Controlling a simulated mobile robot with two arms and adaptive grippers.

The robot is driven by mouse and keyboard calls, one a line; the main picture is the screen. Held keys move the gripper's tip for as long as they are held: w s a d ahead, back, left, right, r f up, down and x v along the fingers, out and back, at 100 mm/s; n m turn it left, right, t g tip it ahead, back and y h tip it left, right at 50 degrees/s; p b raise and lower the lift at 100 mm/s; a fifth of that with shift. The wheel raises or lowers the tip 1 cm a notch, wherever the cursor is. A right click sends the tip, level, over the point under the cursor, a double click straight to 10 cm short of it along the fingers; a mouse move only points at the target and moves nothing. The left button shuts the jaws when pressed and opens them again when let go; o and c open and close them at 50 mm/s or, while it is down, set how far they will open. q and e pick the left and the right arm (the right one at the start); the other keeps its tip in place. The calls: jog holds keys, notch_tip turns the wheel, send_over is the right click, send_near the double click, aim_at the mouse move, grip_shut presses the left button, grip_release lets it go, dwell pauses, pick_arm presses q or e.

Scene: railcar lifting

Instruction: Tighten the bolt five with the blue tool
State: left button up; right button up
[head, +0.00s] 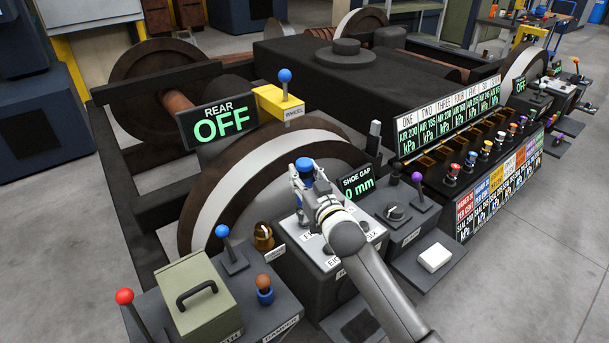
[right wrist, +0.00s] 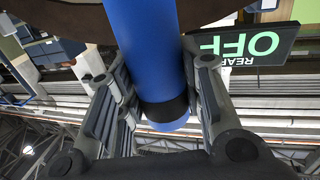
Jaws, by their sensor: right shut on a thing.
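My right gripper (head: 304,178) is shut on the blue tool (head: 303,164), which stands above the light grey bolt panel (head: 318,262). In the right wrist view, the blue tool (right wrist: 143,45) is a thick blue cylinder with a black band, between the two fingers of my right gripper (right wrist: 160,88). The panel carries printed number labels, and "SIX" shows to the right of my arm. My gripper and arm cover much of the panel. Bolt five cannot be made out, and whether the tool touches a bolt cannot be told. My left gripper is not in view.
A "SHOE GAP 0 mm" display (head: 358,183) stands close right of my gripper. The large wheel (head: 240,170) is behind it. A "REAR OFF" sign (head: 220,122) stands at back left. A blue-knobbed lever (head: 226,245) and a green box (head: 195,300) stand at front left.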

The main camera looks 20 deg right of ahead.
aim_at(308, 167)
jog(key=shift+f, duration=0.75)
dwell(1.2)
jog(key=shift+s+f+b, duration=0.1)
jog(key=shift+f+b, duration=0.7)
jog(key=shift+f, duration=0.25)
dwell(1.7)
jog(key=shift+r+p, duration=3.55)
jog(key=shift+r, duration=0.2)
